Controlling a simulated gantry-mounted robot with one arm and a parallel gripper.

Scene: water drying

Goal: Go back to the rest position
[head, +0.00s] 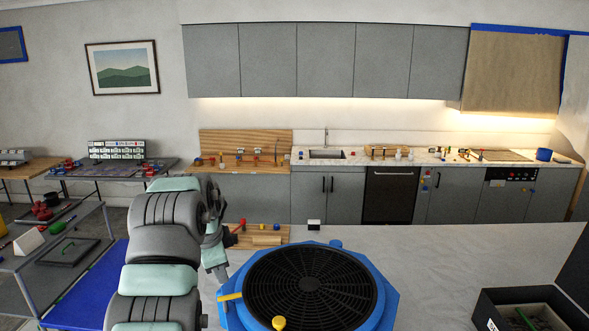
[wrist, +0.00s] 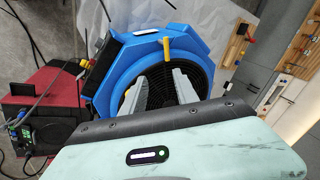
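My gripper (wrist: 157,85) shows in the wrist view as two pale fingers spread apart. The black grille of a blue fan (wrist: 116,50) shows between and beyond them, and nothing is held between them. In the head view my arm stands at the left of the fan (head: 385,312), and its end reaches down beside the fan's left edge. The fingertips are not clear in the head view. The fan has a round black grille facing up and yellow tabs on its rim.
A light worktop (head: 450,250) extends right of the fan, mostly clear. An open black box (head: 490,312) stands at the lower right. A wooden board (head: 268,229) with small fittings lies behind my arm. Shelves with a black tray (head: 68,252) stand left. A red unit (wrist: 55,110) shows in the wrist view.

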